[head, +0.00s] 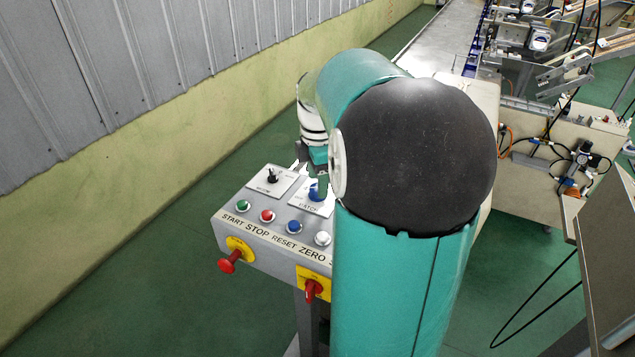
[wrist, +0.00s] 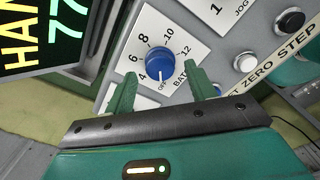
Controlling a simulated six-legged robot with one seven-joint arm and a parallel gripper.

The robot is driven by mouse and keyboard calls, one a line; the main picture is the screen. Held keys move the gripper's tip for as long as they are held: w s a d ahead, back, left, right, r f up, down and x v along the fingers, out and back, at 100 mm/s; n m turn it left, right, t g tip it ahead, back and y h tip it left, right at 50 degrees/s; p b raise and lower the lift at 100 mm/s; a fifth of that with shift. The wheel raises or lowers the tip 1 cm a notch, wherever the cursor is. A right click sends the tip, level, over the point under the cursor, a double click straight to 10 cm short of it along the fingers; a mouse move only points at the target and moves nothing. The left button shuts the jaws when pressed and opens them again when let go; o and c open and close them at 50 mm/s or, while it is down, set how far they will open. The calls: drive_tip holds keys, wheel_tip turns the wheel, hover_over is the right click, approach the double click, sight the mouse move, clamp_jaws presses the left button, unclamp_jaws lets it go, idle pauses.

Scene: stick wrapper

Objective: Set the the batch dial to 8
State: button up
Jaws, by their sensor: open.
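The batch dial (wrist: 160,62) is a blue round knob on a white plate marked OFF, 4, 6, 8, 10 and 12. A small pale mark on its lower edge appears to face OFF. My gripper (wrist: 162,78) is open, with its green fingers apart below and to either side of the knob in the wrist view. Nothing is between them but the view of the knob and plate; contact cannot be told.
The panel (head: 262,225) has a black mode switch (head: 272,176), a row of coloured buttons (head: 267,216), a red stop knob (head: 229,262) and a red switch (head: 312,289). A lit display (wrist: 48,38) is at the left in the wrist view. Green floor lies left of the panel.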

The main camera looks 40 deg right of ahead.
drive_tip(key=shift+f, duration=0.9)
drive_tip(key=c, duration=1)
drive_tip(key=shift+o, duration=0.2)
